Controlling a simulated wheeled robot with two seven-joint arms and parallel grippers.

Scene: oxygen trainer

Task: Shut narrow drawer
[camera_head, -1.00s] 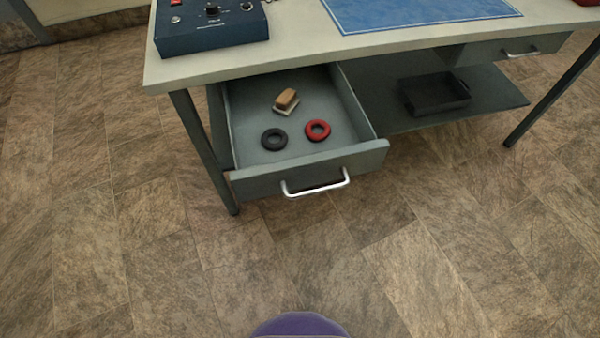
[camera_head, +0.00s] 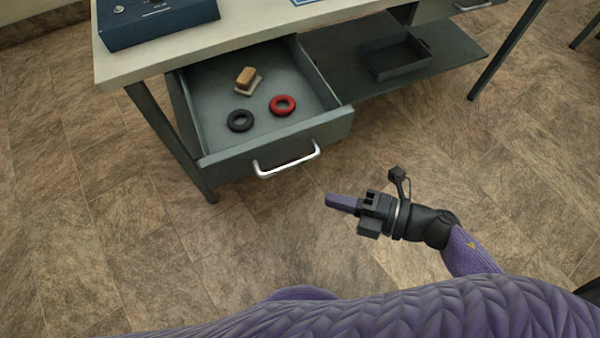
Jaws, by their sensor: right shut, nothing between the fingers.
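The narrow drawer (camera_head: 330,126) under the left part of the workbench is pulled well open. Its front carries a silver bar handle (camera_head: 288,163). Inside lie a black ring (camera_head: 240,121), a red ring (camera_head: 283,106) and a tan block on a pale base (camera_head: 246,78). My right gripper (camera_head: 330,200) is shut and empty. It is over the floor, to the lower right of the handle and apart from the drawer, with its fingers pointing left. My left gripper is not in view.
The workbench top (camera_head: 250,30) holds a blue instrument box (camera_head: 160,20). A lower shelf (camera_head: 450,65) to the right of the drawer holds a dark tray (camera_head: 398,58). A second drawer front (camera_head: 440,10) is at the upper right. The floor before the bench is clear.

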